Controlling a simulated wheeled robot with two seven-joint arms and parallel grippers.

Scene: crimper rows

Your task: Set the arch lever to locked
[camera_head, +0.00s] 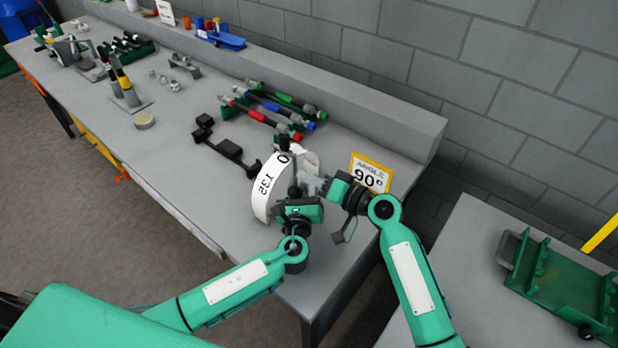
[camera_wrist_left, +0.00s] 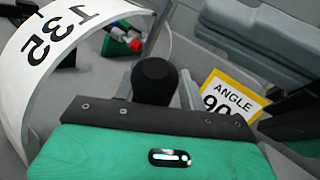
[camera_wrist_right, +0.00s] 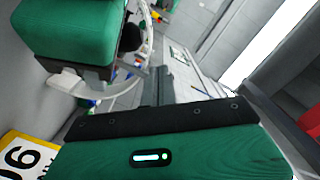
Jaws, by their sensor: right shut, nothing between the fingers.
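The arch is a white curved band with black numbers (camera_head: 264,190), standing near the table's right end. It shows at the upper left of the left wrist view (camera_wrist_left: 25,75). A lever's black knob (camera_wrist_left: 155,80) stands beside it, right in front of my left gripper (camera_head: 294,192). My right gripper (camera_head: 312,185) is shut and empty, just right of the arch. Its closed fingers show in the right wrist view (camera_wrist_right: 160,85). A yellow-edged sign (camera_head: 370,175) reads ANGLE 90°.
A black bracket-like part (camera_head: 228,148) lies left of the arch. Red, blue and green handled tools (camera_head: 275,108) lie behind it. A raised ledge (camera_head: 330,100) runs along the wall. A green tray (camera_head: 565,280) rests on the surface at right.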

